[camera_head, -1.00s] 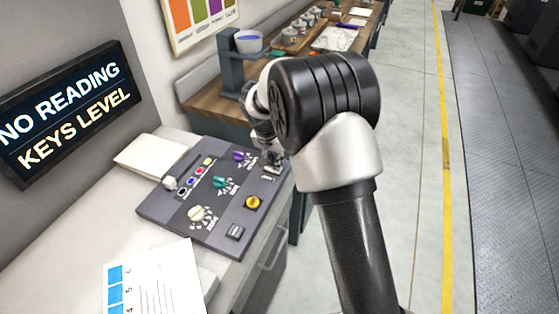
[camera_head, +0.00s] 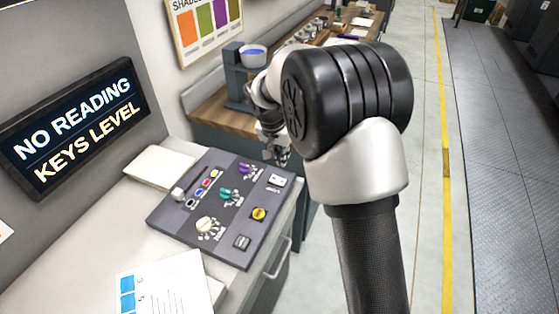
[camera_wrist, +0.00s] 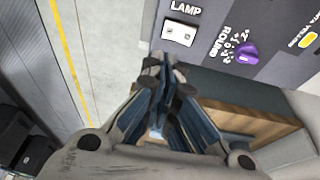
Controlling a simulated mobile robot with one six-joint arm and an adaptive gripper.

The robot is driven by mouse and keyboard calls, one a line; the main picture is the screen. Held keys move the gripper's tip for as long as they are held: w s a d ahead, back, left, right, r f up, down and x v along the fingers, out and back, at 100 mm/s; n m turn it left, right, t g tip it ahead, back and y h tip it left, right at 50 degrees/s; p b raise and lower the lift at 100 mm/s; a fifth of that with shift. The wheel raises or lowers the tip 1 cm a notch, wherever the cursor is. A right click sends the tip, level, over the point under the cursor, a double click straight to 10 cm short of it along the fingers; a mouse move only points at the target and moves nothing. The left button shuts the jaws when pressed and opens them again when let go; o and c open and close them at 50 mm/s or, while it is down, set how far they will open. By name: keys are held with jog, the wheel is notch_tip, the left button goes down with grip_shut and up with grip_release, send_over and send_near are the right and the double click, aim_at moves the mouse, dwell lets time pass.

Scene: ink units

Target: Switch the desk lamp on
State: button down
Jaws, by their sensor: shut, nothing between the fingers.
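The switch marked LAMP (camera_wrist: 180,33) is a small white rocker in a pale plate on the dark control panel (camera_wrist: 215,62). In the head view the switch (camera_head: 277,181) sits near the panel's far right corner. Its rocker position is too small to tell. My gripper (camera_wrist: 166,66) is shut and empty, its fingertips just off the panel's edge beside the switch, apart from it in the picture. In the head view my gripper (camera_head: 282,160) is just beyond that corner, partly hidden by my arm. I cannot make out a desk lamp.
A purple ROUND knob (camera_wrist: 246,52) is near the switch. A lit sign (camera_head: 75,135) hangs at left. A wooden bench (camera_head: 212,112) stands behind.

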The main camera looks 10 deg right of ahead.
jog(key=shift+s+r+p, duration=0.15)
jog(key=shift+s+r, duration=0.1)
jog(key=shift+r, duration=0.5)
jog(key=shift+s+r+p, duration=0.1)
jog(key=shift+s+r, duration=0.2)
jog(key=shift+r, duration=0.4)
jog(key=shift+s+r+p, duration=0.15)
jog(key=shift+s+r, duration=0.1)
jog(key=shift+r, duration=0.5)
jog(key=s+r+n+t+y, duration=0.1)
jog(key=s+r+n, duration=0.1)
jog(key=s+r, duration=0.5)
jog(key=s+r+n, duration=0.1)
jog(key=s+r, duration=0.4)
jog(key=s, duration=0.5)
jog(key=s+f+n+t+y, duration=0.1)
jog(key=s+n, duration=0.3)
jog(key=s, duration=1.3)
jog(key=shift+a+f, duration=0.15)
jog(key=shift+f, duration=0.1)
jog(key=shift+s, duration=0.1)
